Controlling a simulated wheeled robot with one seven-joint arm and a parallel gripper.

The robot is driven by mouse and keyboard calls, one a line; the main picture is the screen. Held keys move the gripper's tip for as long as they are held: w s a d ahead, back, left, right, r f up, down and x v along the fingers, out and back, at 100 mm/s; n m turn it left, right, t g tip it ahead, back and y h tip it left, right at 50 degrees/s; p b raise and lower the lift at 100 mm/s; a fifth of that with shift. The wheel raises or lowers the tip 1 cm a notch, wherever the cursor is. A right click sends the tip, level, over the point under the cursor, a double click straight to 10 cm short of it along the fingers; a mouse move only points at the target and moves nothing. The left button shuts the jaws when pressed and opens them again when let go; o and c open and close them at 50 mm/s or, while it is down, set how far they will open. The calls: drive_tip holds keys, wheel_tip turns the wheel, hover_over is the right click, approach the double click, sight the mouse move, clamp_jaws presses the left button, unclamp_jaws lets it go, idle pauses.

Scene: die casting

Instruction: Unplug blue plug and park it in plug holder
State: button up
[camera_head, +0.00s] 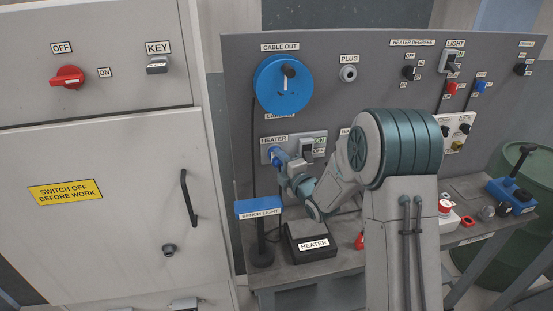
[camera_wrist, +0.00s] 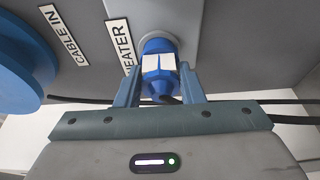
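The blue plug (camera_wrist: 160,68) sits in the grey heater socket plate on the upright panel, beside the HEATER label in the wrist view. It also shows small at the panel in the head view (camera_head: 274,154). My gripper (camera_wrist: 160,78) has one finger on each side of the plug, and both fingertips appear to touch it. In the head view my gripper (camera_head: 285,168) is at the plug, partly hidden by my wrist. A round grey plug holder (camera_head: 348,74) under the PLUG label is on the panel, up and to the right; it looks empty.
A big blue cable reel (camera_head: 270,90) is above the plug. A heater switch (camera_head: 307,148) is just right of it. The bench light (camera_head: 260,225) and black heater box (camera_head: 311,242) stand below on the bench. A dark cable (camera_wrist: 85,99) runs behind my gripper.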

drive_tip(key=c, duration=0.4)
drive_tip(key=shift+c, duration=0.2)
drive_tip(key=shift+s+d+b, duration=0.2)
drive_tip(key=shift+s+b, duration=0.5)
drive_tip(key=shift+b, duration=0.2)
drive_tip(key=shift+s+d+b, duration=0.1)
drive_tip(key=shift+s+b, duration=0.2)
drive_tip(key=shift+s, duration=0.05)
drive_tip(key=shift+s+d+b, duration=0.2)
drive_tip(key=shift+s+b, duration=0.25)
drive_tip(key=shift+s, duration=0.35)
drive_tip(key=shift+d, duration=0.1)
